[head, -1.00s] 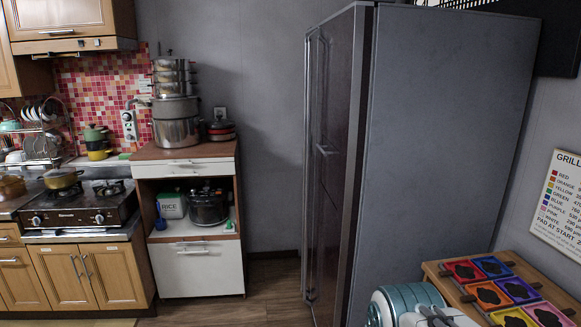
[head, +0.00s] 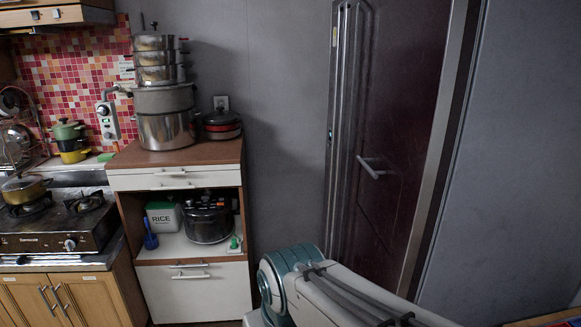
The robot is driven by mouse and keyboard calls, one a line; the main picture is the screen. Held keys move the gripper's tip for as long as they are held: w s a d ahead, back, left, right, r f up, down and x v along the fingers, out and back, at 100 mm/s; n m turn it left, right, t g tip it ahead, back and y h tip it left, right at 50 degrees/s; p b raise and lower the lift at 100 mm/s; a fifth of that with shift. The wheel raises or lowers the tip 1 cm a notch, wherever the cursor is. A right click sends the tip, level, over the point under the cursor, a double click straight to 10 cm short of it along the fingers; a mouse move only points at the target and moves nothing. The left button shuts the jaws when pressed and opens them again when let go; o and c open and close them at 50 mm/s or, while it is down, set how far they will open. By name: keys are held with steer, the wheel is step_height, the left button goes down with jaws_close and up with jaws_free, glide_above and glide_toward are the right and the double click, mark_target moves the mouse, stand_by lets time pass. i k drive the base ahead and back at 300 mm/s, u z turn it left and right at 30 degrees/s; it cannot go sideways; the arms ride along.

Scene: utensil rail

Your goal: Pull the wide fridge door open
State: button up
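A short metal handle (head: 371,167) sticks out on the door at mid height. Long vertical metal bars (head: 343,130) run along the door's left edge. My arm, white and teal, shows at the bottom in front of the fridge. My gripper is not in view, so its state and its distance from the handle are hidden.
A gas stove (head: 60,222) is at far left. A bare grey wall (head: 275,110) separates cabinet and fridge.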

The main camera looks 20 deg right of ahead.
mark_target(414, 59)
steer(key=z, duration=0.3)
steer(key=i, duration=1.9)
steer(key=z, duration=0.45)
